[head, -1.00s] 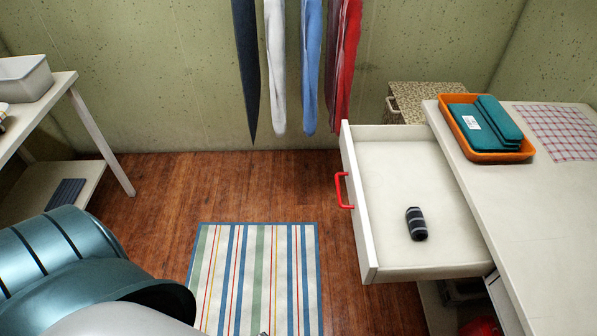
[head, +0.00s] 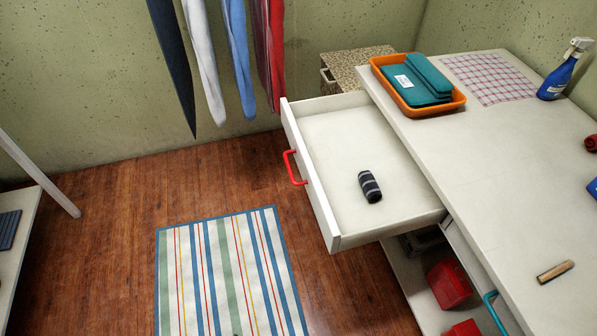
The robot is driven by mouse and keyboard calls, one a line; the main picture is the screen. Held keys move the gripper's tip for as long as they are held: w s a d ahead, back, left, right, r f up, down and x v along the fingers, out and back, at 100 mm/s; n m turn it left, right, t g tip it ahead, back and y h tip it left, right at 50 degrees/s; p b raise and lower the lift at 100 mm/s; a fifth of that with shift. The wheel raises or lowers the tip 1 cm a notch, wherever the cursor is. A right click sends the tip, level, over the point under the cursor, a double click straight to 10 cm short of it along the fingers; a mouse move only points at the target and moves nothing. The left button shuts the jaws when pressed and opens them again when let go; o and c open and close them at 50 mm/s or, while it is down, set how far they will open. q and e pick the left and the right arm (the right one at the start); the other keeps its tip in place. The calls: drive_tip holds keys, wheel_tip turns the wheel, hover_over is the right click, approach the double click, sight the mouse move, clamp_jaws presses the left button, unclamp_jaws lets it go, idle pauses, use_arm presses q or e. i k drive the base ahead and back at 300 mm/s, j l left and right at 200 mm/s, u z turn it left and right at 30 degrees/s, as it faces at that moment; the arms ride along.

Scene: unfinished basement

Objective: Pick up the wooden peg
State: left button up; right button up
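The wooden peg (head: 555,272) is a short light-brown stick with a darker end. It lies on the white countertop (head: 500,185) near the right edge of the head view. Neither of my grippers shows in the head view, so nothing of mine is seen near the peg.
An open drawer (head: 335,225) with a red handle juts out left of the counter, holding a dark striped roll (head: 370,187). An orange tray (head: 448,107) with teal cloths, a checkered cloth (head: 490,80) and a blue spray bottle (head: 558,75) stand on the counter. A striped rug (head: 230,275) lies on the floor.

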sight(542, 278)
drive_tip(key=z, duration=1.95)
drive_tip(key=l+u, duration=0.15)
drive_tip(key=l, duration=1)
drive_tip(key=k, duration=0.05)
